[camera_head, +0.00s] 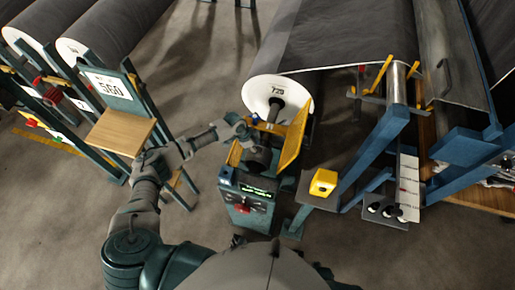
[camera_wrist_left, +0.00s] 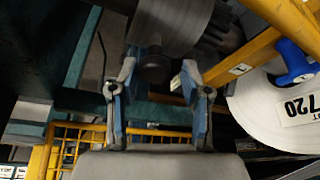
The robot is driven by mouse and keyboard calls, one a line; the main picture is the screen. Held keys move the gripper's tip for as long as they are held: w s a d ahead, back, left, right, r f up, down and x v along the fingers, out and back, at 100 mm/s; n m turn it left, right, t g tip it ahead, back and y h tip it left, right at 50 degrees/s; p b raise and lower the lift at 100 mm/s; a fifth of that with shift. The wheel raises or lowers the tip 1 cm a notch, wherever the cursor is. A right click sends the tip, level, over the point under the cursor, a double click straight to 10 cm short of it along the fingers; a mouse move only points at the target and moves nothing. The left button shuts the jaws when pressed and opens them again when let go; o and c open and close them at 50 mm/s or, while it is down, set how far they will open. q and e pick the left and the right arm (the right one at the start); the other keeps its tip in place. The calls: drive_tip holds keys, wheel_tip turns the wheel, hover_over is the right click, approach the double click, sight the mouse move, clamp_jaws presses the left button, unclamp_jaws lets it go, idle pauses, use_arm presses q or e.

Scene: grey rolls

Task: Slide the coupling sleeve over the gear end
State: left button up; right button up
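My left gripper (camera_head: 243,130) reaches from the left to the machine stand in front of the roll marked 720. In the left wrist view its two blue-padded fingers (camera_wrist_left: 157,92) are apart. A dark round knob (camera_wrist_left: 154,68) sits between and just beyond the fingertips, with gaps on both sides. It hangs below a smooth grey cylinder (camera_wrist_left: 172,22), which looks like the coupling sleeve. Dark gear teeth (camera_wrist_left: 218,32) show right beside the cylinder. In the head view a dark cylinder (camera_head: 259,157) shows on the stand, and the roll's dark shaft end (camera_head: 276,107) lies behind. My right gripper is out of view.
Yellow guard plates (camera_head: 293,138) flank the coupling area. The white roll face (camera_head: 262,91) is close behind, and a blue handle (camera_wrist_left: 294,62) shows at right in the wrist view. A control box (camera_head: 250,200) stands in front. A wooden-topped stand (camera_head: 120,132) is at left.

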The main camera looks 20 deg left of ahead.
use_arm(q)
drive_tip(key=shift+r, duration=0.1)
idle(0.4)
drive_tip(key=v, duration=1.1)
drive_tip(key=shift+a+r, duration=0.25)
drive_tip(key=shift+r, duration=0.05)
